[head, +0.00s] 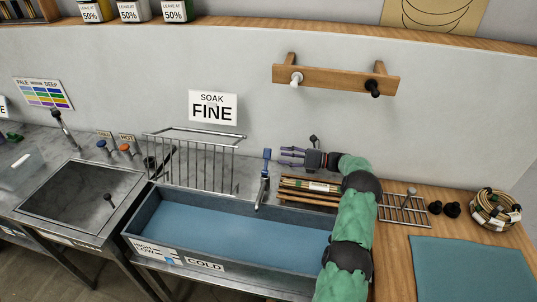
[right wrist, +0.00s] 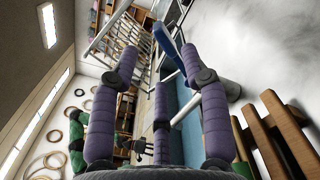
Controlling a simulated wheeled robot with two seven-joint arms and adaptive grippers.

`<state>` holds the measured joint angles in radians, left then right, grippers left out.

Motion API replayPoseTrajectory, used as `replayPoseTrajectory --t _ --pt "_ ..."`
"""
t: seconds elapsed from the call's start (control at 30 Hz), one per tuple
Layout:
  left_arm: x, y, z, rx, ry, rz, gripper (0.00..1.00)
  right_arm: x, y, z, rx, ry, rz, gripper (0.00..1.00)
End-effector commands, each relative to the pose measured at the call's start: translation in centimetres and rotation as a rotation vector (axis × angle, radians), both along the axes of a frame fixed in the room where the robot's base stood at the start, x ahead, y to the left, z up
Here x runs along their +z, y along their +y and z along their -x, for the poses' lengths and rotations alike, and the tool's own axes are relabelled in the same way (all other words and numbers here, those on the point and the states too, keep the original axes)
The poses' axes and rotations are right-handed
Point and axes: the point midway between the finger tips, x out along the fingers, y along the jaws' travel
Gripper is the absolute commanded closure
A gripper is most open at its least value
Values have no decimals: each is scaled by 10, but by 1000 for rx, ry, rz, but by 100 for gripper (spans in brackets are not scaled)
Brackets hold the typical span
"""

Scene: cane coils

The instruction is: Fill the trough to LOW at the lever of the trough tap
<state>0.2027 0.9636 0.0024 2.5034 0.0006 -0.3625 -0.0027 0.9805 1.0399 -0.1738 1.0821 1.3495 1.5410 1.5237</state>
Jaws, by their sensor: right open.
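The long grey trough (head: 137,225) stands on the bench with a flat blue surface inside; I cannot tell whether that is water or its floor. Its front carries HIGH, LOW and COLD labels (head: 205,265), with a small blue mark near LOW. The trough tap (head: 262,192) rises at the back edge, its blue lever (head: 267,154) upright on top. My right gripper (head: 284,157) is open, fingers pointing left, just right of the lever. In the right wrist view the blue lever (right wrist: 168,45) shows near the fingertips; contact is not clear. My left gripper is not in view.
A wire rack (head: 195,162) stands behind the trough at the left, beside a steel sink (head: 80,195). Wooden slats (head: 308,190) lie under my right arm. A small rack (head: 403,212), a cane coil (head: 495,208) and a teal mat (head: 470,265) are at the right.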

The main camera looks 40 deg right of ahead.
Motion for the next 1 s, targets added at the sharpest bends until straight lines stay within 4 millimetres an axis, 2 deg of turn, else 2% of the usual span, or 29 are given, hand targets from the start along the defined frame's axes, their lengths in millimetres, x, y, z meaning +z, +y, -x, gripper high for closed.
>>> replayPoseTrajectory --t 0.2,0.4,0.83,0.87,1.0 --pt "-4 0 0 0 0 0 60 -1 26 -31 2 0 -1 54" --pt "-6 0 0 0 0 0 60 -2 41 -50 1 1 0 54" --pt "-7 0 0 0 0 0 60 -1 46 -58 -1 1 0 54" --pt "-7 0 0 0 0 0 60 -1 46 -58 -1 1 0 56" --pt "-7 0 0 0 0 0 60 -1 46 -58 -1 1 0 96"
